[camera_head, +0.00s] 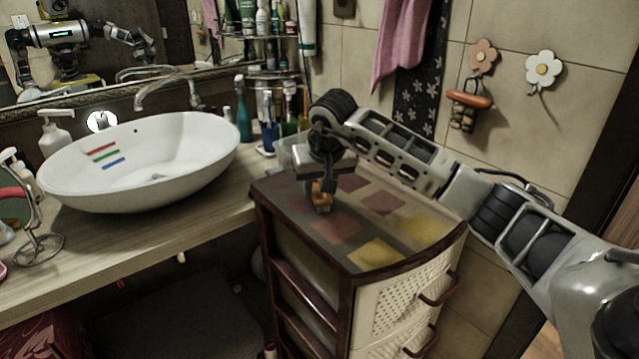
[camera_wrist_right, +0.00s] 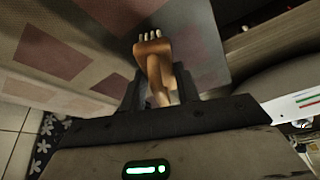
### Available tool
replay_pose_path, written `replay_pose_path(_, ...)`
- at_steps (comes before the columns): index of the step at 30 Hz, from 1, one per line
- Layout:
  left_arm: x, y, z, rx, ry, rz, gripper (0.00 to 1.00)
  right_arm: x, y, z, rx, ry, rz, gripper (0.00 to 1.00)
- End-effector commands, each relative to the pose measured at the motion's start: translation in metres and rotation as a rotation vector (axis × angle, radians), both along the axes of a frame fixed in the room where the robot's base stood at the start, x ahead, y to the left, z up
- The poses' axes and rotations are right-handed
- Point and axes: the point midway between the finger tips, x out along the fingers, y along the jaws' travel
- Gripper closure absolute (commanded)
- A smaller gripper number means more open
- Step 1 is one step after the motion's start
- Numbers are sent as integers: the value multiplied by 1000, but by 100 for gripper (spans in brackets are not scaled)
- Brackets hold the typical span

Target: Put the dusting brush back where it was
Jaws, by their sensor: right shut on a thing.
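The dusting brush (camera_wrist_right: 152,62) has an orange-brown wooden body with pale bristle tufts at its end. In the wrist view it sits between the two fingers of my right gripper (camera_wrist_right: 158,92), which is shut on it. In the head view my right gripper (camera_head: 322,183) points down over the patchwork top of the drawer cabinet (camera_head: 405,258), near its back left part. The brush (camera_head: 321,200) shows below the fingers, at or just above the cabinet top; I cannot tell if it touches. My left gripper is not in view directly.
A white basin (camera_head: 140,160) stands on the wooden counter (camera_head: 150,235) at left. Bottles and a cup of brushes (camera_head: 270,128) stand behind the cabinet's left side. An orange-handled item (camera_head: 468,99) hangs from a flower hook (camera_head: 482,57). The cabinet top's front and right are clear.

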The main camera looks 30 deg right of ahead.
Motion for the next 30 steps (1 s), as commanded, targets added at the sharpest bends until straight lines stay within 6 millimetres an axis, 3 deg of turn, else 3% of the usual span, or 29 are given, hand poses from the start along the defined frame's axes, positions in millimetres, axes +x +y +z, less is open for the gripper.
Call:
replay_pose_path(2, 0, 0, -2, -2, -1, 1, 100, 0, 0, -3, 0, -1, 0, 89)
replay_pose_path(3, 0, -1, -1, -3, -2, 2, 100, 0, 0, -3, 0, -1, -1, 65)
replay_pose_path(5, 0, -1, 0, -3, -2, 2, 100, 0, 0, -2, 0, -1, -1, 49)
replay_pose_path(6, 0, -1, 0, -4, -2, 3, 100, 0, 0, -2, 0, 0, -1, 46)
replay_pose_path(17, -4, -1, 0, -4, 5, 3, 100, -1, 0, 5, -1, -2, 0, 46)
replay_pose_path(30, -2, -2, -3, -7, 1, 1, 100, -33, 10, 84, -2, -5, 0, 46)
